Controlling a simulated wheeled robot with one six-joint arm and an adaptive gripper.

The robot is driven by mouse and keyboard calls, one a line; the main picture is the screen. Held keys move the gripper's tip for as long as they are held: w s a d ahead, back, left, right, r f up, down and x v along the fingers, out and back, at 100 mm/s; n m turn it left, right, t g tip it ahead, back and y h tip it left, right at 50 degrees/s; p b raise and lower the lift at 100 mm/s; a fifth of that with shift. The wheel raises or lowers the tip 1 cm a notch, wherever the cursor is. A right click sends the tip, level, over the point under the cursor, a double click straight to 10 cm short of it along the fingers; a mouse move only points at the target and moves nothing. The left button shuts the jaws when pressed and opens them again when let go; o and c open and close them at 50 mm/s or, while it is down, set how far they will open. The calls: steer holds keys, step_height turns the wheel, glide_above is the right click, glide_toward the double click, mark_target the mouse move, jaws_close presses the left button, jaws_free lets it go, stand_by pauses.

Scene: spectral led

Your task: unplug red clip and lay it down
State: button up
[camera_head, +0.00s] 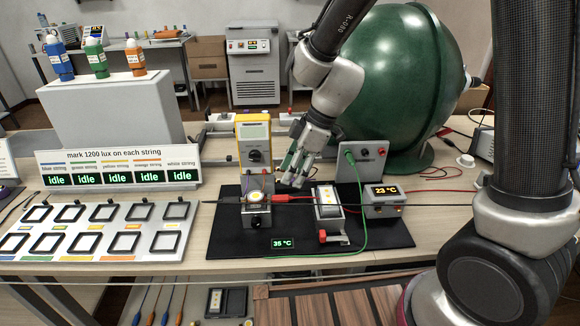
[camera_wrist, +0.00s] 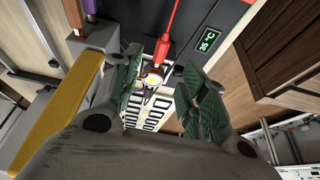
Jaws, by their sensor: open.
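The red clip (camera_head: 284,198) sits at the right side of a small grey fixture (camera_head: 257,219) on the black mat, with a red lead running to the right. In the wrist view the red clip (camera_wrist: 163,48) points toward a small round yellow-and-white part (camera_wrist: 152,78). I cannot tell how firmly the clip is seated. My gripper (camera_head: 294,172) is above and slightly right of the clip, apart from it, pointing down. In the wrist view its green-padded fingers (camera_wrist: 168,88) are spread and empty.
A yellow meter (camera_head: 254,139) stands behind the fixture. A grey box with sockets (camera_head: 362,160), a green lead and a temperature box (camera_head: 386,201) are to the right. The black mat (camera_head: 230,235) has bare room in front. A large green sphere (camera_head: 395,80) stands behind.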

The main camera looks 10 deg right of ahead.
mark_target(281, 196)
steer(key=x, duration=0.7)
steer(key=shift+f, duration=0.4)
jaws_close()
